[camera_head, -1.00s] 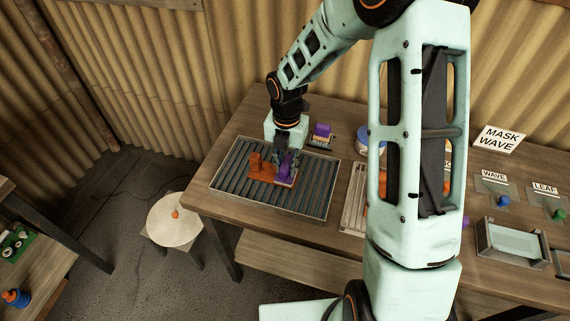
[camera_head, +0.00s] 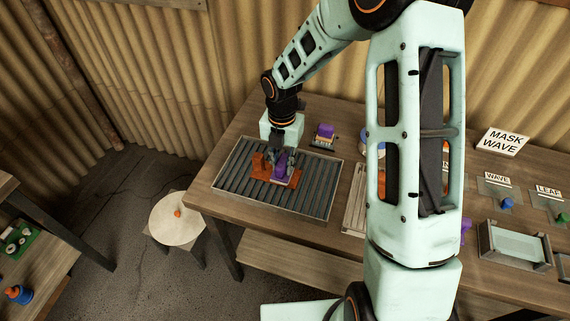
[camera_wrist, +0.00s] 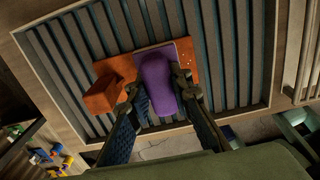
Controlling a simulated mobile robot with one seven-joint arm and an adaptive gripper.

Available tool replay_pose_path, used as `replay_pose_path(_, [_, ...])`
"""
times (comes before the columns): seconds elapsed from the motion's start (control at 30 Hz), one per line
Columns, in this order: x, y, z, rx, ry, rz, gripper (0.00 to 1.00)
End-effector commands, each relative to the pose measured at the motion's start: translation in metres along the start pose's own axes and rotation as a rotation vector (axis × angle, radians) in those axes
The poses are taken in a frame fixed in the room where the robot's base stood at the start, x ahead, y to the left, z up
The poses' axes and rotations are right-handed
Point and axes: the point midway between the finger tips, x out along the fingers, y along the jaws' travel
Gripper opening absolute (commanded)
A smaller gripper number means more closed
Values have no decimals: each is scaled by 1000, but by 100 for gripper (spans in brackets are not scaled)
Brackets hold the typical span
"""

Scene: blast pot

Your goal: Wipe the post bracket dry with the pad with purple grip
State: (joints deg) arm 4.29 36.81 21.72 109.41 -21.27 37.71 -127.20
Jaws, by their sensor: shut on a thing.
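The post bracket (camera_head: 260,163) is orange, with a flat base and an upright block at its left end. It lies on the slatted rack. In the wrist view its block (camera_wrist: 111,92) is left of my gripper. The pad with purple grip (camera_head: 280,165) is between my fingers. In the wrist view the purple grip (camera_wrist: 158,80) stands between both fingertips, and the pad's pale plate edge shows over the bracket's base. My gripper (camera_wrist: 158,88) is shut on the grip. The pad's underside is hidden, so I cannot tell if it touches the base. Small pale specks show on the base at right.
The slatted rack (camera_head: 318,190) sits on the wooden table (camera_head: 215,200). Another purple-topped tool (camera_head: 325,132) stands behind the rack. A second pale slatted tray (camera_head: 354,195) lies to the right. A round stool (camera_head: 178,219) stands left of the table.

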Motion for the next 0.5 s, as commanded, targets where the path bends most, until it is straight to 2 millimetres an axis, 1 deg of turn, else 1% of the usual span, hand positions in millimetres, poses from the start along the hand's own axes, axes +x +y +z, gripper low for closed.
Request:
replay_pose_path(0.33, [0, 6, 0, -1, 1, 1, 0])
replay_pose_path(0.5, [0, 6, 0, -1, 0, 1, 0])
